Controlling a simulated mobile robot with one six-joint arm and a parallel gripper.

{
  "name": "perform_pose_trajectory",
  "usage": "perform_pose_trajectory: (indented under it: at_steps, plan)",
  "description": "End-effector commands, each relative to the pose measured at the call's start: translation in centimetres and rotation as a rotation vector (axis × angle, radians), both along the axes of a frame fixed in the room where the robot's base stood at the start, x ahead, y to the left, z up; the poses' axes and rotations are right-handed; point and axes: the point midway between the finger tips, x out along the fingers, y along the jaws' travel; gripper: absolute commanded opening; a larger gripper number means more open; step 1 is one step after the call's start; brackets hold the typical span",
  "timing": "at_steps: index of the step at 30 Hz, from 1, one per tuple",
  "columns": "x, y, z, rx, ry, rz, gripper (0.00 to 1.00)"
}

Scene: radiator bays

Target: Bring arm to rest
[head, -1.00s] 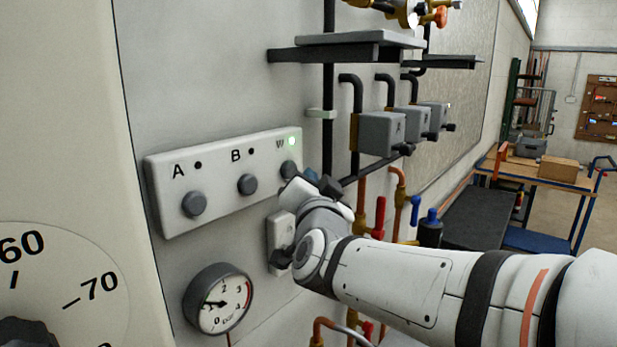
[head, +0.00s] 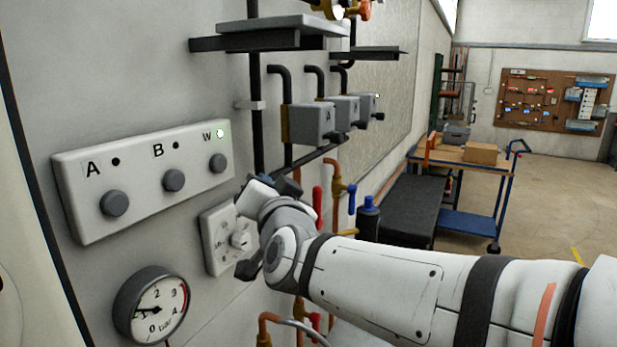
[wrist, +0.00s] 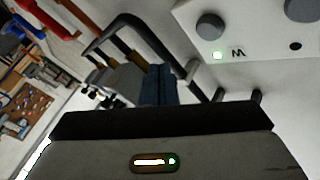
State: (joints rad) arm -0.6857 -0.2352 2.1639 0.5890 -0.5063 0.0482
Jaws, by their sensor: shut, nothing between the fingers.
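My gripper (head: 287,186) is at the end of my white arm, which reaches in from the lower right of the head view. Its dark fingers point away toward the wall pipes and are partly hidden by the wrist. In the wrist view the two dark blue fingers (wrist: 158,86) are together with nothing between them. The gripper is to the lower right of the control panel (head: 140,178), apart from the W knob (head: 217,163) in the picture. The W lamp (head: 220,133) is lit; lamps A and B are dark.
A white dial box (head: 217,233) is partly behind my wrist. A pressure gauge (head: 152,306) is lower left. Grey valve boxes (head: 311,122), pipes and a shelf (head: 275,38) are on the wall beyond. A cart (head: 465,222) stands farther right, with open floor beside it.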

Motion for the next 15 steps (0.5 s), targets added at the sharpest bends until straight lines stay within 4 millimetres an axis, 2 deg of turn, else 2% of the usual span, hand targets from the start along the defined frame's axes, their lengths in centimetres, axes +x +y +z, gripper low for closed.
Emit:
perform_pose_trajectory:
  at_steps: [4, 8, 11, 15]
  plan:
    - [0.0, -4.4, -4.9, -0.183, 0.149, 0.022, 0.00]
    - [-1.6, -9.7, -10.8, -0.373, 0.347, 0.040, 0.00]
    - [-4.1, -14.2, -15.3, -0.503, 0.523, 0.042, 0.00]
    - [-9.2, -20.4, -20.7, -0.649, 0.790, 0.035, 0.00]
